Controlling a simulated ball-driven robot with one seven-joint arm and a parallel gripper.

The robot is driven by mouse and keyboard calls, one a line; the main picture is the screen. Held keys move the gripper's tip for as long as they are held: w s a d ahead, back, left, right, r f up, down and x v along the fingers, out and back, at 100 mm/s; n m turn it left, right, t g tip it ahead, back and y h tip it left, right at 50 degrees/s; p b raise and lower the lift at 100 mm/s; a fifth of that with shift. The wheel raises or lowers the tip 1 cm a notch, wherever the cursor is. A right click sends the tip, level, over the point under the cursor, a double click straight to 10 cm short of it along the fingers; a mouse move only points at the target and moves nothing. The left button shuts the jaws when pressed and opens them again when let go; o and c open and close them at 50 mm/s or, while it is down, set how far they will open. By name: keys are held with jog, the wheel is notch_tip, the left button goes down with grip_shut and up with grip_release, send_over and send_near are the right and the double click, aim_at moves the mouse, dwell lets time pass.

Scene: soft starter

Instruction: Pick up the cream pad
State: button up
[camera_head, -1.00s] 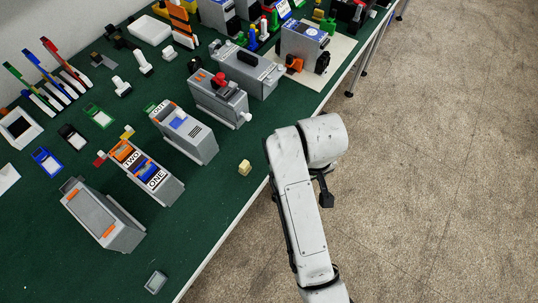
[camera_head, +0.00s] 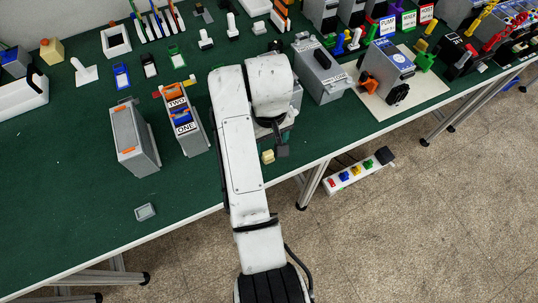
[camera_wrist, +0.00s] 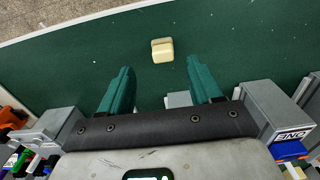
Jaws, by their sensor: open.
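The cream pad (camera_wrist: 162,50) is a small pale block lying on the green table top near its edge. In the head view the cream pad (camera_head: 268,156) shows just below my wrist, close to the table's front edge. My gripper (camera_wrist: 160,82) is open and empty in the wrist view, with two green fingers spread apart. The pad lies beyond the fingertips, roughly between their lines and apart from both. In the head view my gripper is mostly hidden under my white arm.
Grey boxes marked TWO and ONE (camera_head: 186,128) and a plain grey box (camera_head: 134,140) stand left of my arm. A large grey unit (camera_head: 322,72) stands to the right. A small grey tray (camera_head: 145,211) lies near the front edge. The table around the pad is clear.

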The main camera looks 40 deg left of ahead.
aim_at(268, 151)
jog(key=shift+s+a+f+p, duration=0.15)
jog(key=shift+f+p, duration=0.35)
jog(key=shift+f, duration=2.2)
jog(key=shift+c, duration=0.5)
jog(key=c, duration=1)
jog(key=shift+r, duration=0.2)
